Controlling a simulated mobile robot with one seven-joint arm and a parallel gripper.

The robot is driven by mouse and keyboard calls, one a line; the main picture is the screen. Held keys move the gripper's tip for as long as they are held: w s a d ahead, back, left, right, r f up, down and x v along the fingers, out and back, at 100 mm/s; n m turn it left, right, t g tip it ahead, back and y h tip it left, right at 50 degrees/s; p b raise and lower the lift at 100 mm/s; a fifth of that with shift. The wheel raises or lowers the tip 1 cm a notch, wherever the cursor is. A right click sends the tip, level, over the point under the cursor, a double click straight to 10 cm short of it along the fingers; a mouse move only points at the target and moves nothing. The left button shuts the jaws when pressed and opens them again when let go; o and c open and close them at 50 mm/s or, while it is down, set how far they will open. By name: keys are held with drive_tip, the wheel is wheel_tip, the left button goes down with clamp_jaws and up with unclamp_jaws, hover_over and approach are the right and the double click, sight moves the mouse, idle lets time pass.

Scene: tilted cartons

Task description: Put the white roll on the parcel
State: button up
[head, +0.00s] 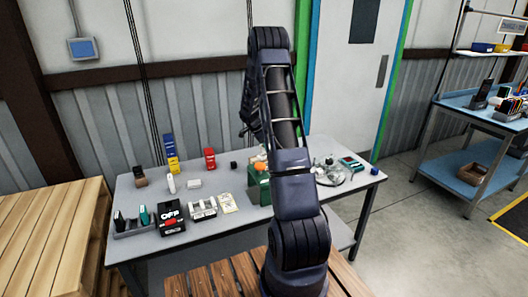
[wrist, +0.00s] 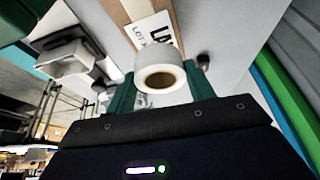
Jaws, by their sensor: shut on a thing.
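The white roll (wrist: 160,60) is in the wrist view, between the two green fingers of my gripper (wrist: 160,88). My gripper is shut on it, and its open core faces the camera. A brown parcel (wrist: 140,9) with a white printed label shows beyond the roll at the top of the wrist view. The roll overlaps the parcel in the picture; I cannot tell whether they touch. In the head view my arm rises over the grey table and hides my gripper, the roll and the parcel.
A wooden crate (head: 50,240) stands at left. A blue bench (head: 455,135) is at right.

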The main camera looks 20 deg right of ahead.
sight(264, 156)
drive_tip(key=shift+f, duration=1.6)
drive_tip(key=shift+f, duration=0.1)
drive_tip(key=o, duration=1)
